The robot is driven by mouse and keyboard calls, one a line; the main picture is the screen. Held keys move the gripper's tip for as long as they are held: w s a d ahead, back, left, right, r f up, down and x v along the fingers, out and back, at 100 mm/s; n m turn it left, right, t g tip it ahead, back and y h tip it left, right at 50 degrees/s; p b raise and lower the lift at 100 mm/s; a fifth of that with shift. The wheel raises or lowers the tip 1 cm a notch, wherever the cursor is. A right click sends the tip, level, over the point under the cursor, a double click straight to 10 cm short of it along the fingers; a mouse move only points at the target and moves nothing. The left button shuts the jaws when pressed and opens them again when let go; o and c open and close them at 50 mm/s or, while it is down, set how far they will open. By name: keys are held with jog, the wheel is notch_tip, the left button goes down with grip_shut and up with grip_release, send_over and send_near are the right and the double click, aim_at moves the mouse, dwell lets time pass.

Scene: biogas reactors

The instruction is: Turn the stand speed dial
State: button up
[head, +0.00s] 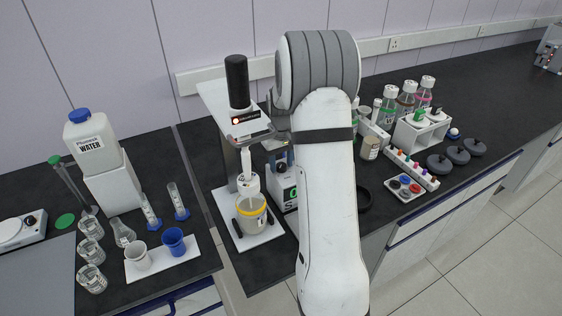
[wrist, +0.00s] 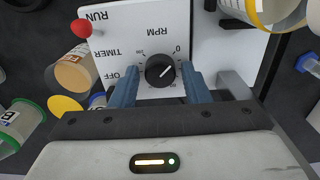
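The speed dial (wrist: 160,70) is a round black knob with a white pointer line, on a white panel (wrist: 120,46) marked RPM, TIMER, RUN and OFF. The panel lettering appears upside down in the wrist view. The pointer line slants up and right, toward the 0 mark. My gripper (wrist: 160,84) is open, with one blue finger on each side of the dial. Gaps show between the fingers and the knob. In the head view the dial is not visible, and my arm hides part of this area. The stirrer stand (head: 222,95) has a black motor on top.
A red-tipped switch (wrist: 81,28) sticks out on the panel near RUN. A beaker with a yellow rim (head: 251,214) stands on the stand's base. Bottles and racks (head: 421,130) stand to the right.

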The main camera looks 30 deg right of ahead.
jog(key=c, duration=0.7)
jog(key=shift+c, duration=0.2)
jog(key=shift+m, duration=0.3)
jog(key=m+b, duration=0.1)
jog(key=m, duration=0.1)
jog(key=shift+f+m+b, duration=0.1)
jog(key=shift+m+b, duration=0.25)
jog(key=shift+m, duration=0.05)
jog(key=m+b, duration=0.1)
jog(key=m, duration=0.3)
jog(key=shift+m, duration=0.3)
jog(key=m+b, duration=0.1)
jog(key=m, duration=0.3)
jog(key=shift+m+b, duration=0.5)
jog(key=shift+m, duration=1.4)
